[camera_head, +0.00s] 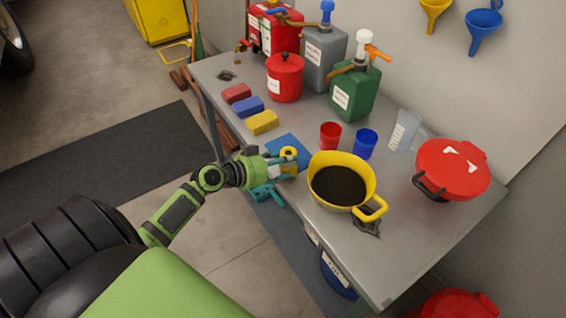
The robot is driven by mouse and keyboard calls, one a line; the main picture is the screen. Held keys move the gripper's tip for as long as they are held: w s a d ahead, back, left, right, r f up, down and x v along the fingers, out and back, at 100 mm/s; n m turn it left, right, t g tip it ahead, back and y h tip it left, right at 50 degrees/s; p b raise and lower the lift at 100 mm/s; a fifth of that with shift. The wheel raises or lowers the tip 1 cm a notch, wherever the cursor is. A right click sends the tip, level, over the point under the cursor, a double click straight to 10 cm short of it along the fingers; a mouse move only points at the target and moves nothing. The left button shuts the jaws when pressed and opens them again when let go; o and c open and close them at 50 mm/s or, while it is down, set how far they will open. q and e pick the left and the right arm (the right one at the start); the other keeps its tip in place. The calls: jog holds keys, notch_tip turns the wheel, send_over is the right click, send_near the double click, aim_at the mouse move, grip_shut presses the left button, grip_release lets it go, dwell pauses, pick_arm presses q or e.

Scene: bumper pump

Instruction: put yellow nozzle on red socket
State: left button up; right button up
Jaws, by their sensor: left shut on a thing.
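A small yellow piece with a dark round opening, which looks like the yellow nozzle (289,154), is at the front edge of the grey workbench (225,118). My left gripper (283,164) is shut on it, over or beside a flat blue piece (285,143); contact with that piece cannot be told. I cannot tell which part is the red socket. Red things on the bench are a red canister (278,28) at the back, a lidded red pot (285,82), a red block (237,92) and a red cup (330,135). My right gripper is not in view.
A yellow pan (364,180) with dark contents stands right of the gripper. A blue cup (366,143), clear jug (404,130), red lidded container (452,170), green pump canister (357,92) and grey canister (322,60) stand behind. Blue (250,106) and yellow (262,122) blocks lie left.

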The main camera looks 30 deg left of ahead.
pick_arm(q)
jog(key=o, duration=1.4)
jog(key=shift+b+v, duration=1.7)
jog(key=shift+v, duration=4.35)
